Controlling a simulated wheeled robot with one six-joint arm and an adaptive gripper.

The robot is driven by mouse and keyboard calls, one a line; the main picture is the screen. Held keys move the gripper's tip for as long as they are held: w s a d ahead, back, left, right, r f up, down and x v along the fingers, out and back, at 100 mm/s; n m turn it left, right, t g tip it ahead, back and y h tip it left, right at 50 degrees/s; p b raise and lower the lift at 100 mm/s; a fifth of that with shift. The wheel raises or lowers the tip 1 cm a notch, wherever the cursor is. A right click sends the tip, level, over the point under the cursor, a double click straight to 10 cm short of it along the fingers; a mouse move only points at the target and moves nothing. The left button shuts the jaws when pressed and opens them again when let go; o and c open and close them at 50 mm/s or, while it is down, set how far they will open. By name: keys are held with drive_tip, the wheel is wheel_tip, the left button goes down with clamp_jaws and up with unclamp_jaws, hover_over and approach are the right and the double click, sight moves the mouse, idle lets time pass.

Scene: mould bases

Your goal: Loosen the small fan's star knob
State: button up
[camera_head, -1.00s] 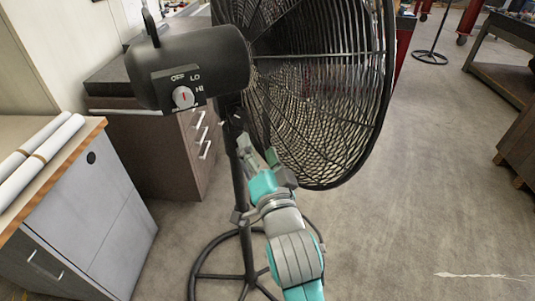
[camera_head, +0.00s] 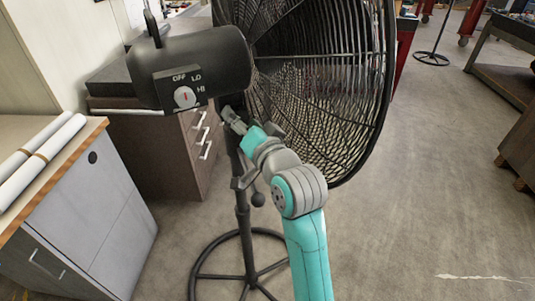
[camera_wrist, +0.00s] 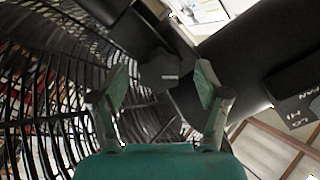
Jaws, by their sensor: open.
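The black fan (camera_head: 190,62) stands on a pole with a round base, its wire cage (camera_head: 345,110) to the right of the motor housing. The dark star knob (camera_wrist: 160,70) shows in the wrist view below the motor housing, between and beyond my fingertips. In the head view my arm hides the knob or leaves it too small to make out. My gripper (camera_head: 233,120) is open near the top of the pole, just under the housing; it also shows in the wrist view (camera_wrist: 161,80), with a finger on each side of the knob. I cannot tell whether either finger touches it.
The fan's cage is close on the left in the wrist view. A grey cabinet (camera_head: 95,225) with paper rolls (camera_head: 40,160) stands at the left, and a brown drawer unit (camera_head: 160,150) is behind the pole. The floor (camera_head: 425,180) to the right is clear.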

drive_tip(key=m, duration=0.3)
drive_tip(key=shift+d, duration=0.1)
drive_tip(key=f+v, duration=0.1)
drive_tip(key=v, duration=1)
drive_tip(key=shift+s, duration=0.25)
drive_tip(key=shift+w, duration=0.1)
drive_tip(key=x, duration=0.7)
drive_tip(key=r+x, duration=0.1)
drive_tip(key=x, duration=0.3)
drive_tip(key=shift+w, duration=0.25)
drive_tip(key=c, duration=1.2)
